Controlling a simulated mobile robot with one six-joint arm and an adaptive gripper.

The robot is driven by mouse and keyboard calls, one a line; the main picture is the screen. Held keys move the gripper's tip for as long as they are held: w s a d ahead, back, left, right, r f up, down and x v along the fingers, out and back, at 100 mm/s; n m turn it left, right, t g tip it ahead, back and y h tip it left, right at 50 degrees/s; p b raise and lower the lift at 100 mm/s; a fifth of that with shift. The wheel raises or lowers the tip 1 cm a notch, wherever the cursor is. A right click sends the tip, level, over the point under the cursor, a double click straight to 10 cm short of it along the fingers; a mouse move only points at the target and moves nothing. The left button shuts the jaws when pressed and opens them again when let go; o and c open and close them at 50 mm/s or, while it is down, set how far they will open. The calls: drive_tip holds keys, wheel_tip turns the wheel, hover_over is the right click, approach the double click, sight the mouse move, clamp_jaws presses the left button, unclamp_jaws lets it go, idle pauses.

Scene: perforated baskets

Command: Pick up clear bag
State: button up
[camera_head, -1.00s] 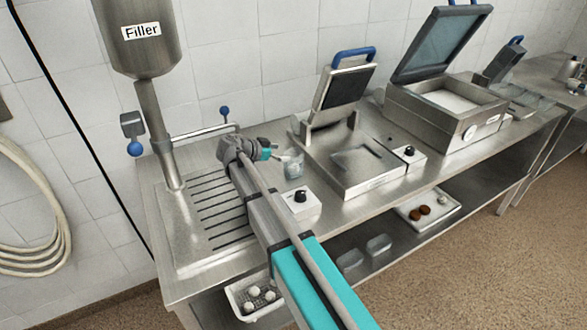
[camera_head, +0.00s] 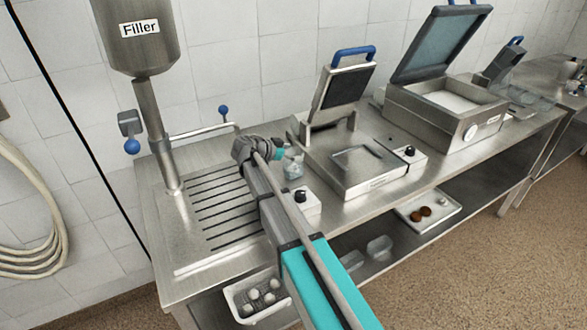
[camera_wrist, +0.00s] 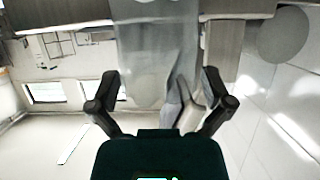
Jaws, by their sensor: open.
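The clear bag (camera_head: 294,166) stands on the steel counter, just left of the flat press. It looks pale and see-through in the head view. My gripper (camera_head: 283,153) is beside the bag's upper part and partly covers it. In the wrist view, a translucent bag (camera_wrist: 152,62) lies ahead, between the two dark fingers of my gripper (camera_wrist: 160,100). The fingers are spread wide, with gaps on both sides of the bag. I cannot tell whether either finger touches it.
A flat press (camera_head: 360,165) with its lid raised stands right of the bag. A small knob box (camera_head: 303,202) sits in front. The filler (camera_head: 139,35) and its pipe are at left. A white basket with white balls (camera_head: 249,306) and clear containers (camera_head: 379,247) are below.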

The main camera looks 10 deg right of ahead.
idle(0.3)
drive_tip(key=shift+s, duration=0.1)
drive_tip(key=c, duration=1.1)
drive_tip(key=shift+r, duration=0.2)
wheel_tip(320, 180, up, 2)
drive_tip(key=p, duration=0.2)
drive_tip(key=shift+r+p, duration=0.15)
drive_tip(key=shift+p, duration=0.2)
drive_tip(key=s+r+p, duration=0.3)
drive_tip(key=s, duration=0.1)
drive_tip(key=s+a+r+p, duration=0.1)
drive_tip(key=s+r+p, duration=0.3)
drive_tip(key=s, duration=0.1)
drive_tip(key=s+a+r+p, duration=0.1)
drive_tip(key=s+r+p, duration=0.2)
drive_tip(key=s, duration=0.1)
drive_tip(key=shift+s+a+r, duration=0.2)
drive_tip(key=shift+s, duration=0.15)
